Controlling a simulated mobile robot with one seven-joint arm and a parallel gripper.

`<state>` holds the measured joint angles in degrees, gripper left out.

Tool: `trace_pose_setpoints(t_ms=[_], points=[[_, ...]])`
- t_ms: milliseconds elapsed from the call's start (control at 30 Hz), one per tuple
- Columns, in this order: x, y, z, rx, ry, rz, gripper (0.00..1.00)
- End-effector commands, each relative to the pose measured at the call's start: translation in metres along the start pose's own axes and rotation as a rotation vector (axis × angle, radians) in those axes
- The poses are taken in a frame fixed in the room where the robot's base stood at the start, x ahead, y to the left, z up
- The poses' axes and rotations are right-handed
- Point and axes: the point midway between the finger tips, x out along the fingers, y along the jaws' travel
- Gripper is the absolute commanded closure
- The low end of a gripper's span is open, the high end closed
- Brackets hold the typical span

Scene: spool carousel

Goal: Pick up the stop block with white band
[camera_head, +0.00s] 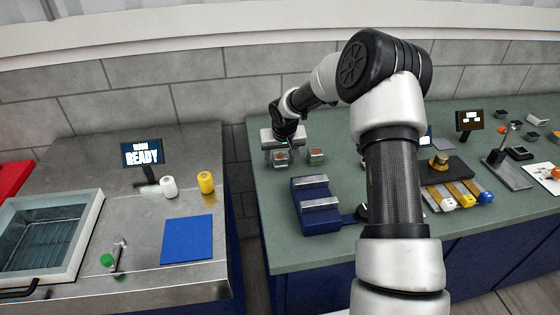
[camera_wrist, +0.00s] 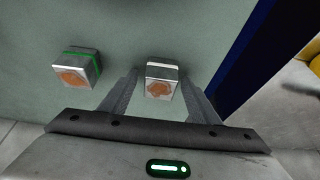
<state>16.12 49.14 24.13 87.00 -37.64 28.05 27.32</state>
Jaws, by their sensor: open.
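The stop block with white band (camera_wrist: 161,80) is a small metal block with an orange-brown patch on its face and a white band near its far edge. It stands on the green counter between the fingers of my gripper (camera_wrist: 160,97) in the wrist view. My gripper is open, with a finger on each side of the block and a visible gap to them. In the head view my gripper (camera_head: 281,162) is low over the counter's left end, by the block (camera_head: 281,155). A similar block with a green band (camera_wrist: 80,68) stands to the left in the wrist view.
In the head view the green-banded block (camera_head: 316,156) stands just right of my gripper. A dark blue stand with metal bars (camera_head: 315,203) is nearer the front. The green counter's (camera_head: 262,205) left edge is close, with a gap before the steel bench (camera_head: 120,215).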

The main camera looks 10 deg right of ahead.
Motion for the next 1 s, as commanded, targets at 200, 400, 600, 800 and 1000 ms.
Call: trace_pose_setpoints(t_ms=[200,400,600,800,1000], points=[[0.000,0.000,0.000,0.000,-0.001,0.000,0.76],[0.000,0.000,0.000,0.000,-0.001,0.000,1.00],[-0.002,0.000,-0.002,0.000,0.003,-0.001,1.00],[-0.019,0.000,-0.010,0.000,0.007,0.000,1.00],[-0.056,0.000,-0.025,0.000,0.007,0.001,1.00]])
